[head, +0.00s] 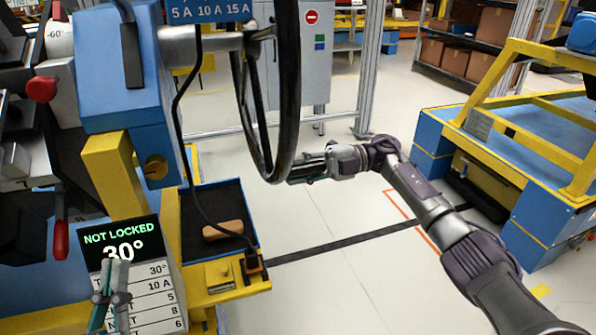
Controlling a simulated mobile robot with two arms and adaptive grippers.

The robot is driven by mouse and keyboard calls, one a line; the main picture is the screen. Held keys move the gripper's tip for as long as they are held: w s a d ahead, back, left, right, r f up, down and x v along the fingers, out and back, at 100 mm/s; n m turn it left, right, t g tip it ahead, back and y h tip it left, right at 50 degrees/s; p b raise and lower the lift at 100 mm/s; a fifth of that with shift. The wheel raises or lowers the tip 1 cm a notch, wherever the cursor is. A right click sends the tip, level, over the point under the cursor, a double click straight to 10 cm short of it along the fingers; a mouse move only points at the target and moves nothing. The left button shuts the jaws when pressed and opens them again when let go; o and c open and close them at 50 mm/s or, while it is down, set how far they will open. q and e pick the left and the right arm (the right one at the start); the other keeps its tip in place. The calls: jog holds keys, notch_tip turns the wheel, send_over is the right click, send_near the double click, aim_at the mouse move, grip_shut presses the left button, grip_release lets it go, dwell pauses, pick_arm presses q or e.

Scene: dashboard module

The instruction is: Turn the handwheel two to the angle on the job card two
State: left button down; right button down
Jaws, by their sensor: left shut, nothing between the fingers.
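A large dark handwheel (288,95) is seen nearly edge-on at upper centre, on a grey shaft (182,45) from a blue housing (118,75). A card or display (160,282) at lower left reads "NOT LOCKED" and "30°", with rows "30°", "10 A", "5", "8" and "6"; row labels are partly hidden. My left gripper (116,275) is shut and empty in front of the card. My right gripper (300,174) is by the wheel's lower rim; I cannot tell if it touches, and its finger opening is unclear. Which numbered wheel or card this is does not show.
A black cable hangs beside the shaft to a yellow-edged tray (205,195) with a brown block (222,230). A red knob (41,89) and a "-60°" drum (58,38) are at left. A blue and yellow cart (520,135) stands right. Floor between is clear.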

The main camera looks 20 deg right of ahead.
jog(key=shift+f, duration=0.15)
jog(key=c, duration=0.9)
grip_release()
jog(key=d, duration=1.2)
jog(key=shift+w, duration=0.2)
